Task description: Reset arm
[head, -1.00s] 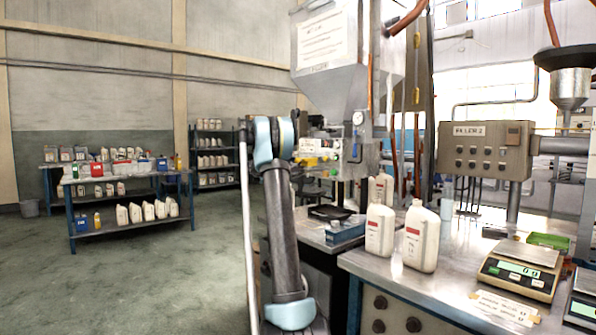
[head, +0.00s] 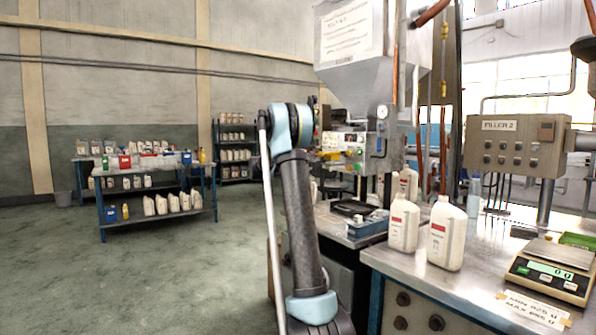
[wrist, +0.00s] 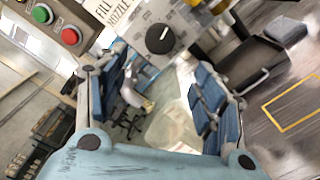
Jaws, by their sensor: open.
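My gripper (wrist: 158,90) is open in the wrist view. Its two blue-padded fingers stand apart, left and right. Nothing is clearly held between them; a pale, see-through shape shows in the gap, and I cannot tell what it is. A control panel with a dark knob (wrist: 160,38) and a label reading "fill nozzle" (wrist: 112,10) lies just beyond the fingertips. In the head view my arm stands folded before the filling machine (head: 345,145), and my gripper is hidden there.
A metal bench at right holds white jugs (head: 446,232) (head: 404,222) and a scale (head: 549,270). The filler 2 control box (head: 514,146) stands behind. A blue-framed table (head: 155,205) with bottles is at left. The floor (head: 140,280) at left is clear.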

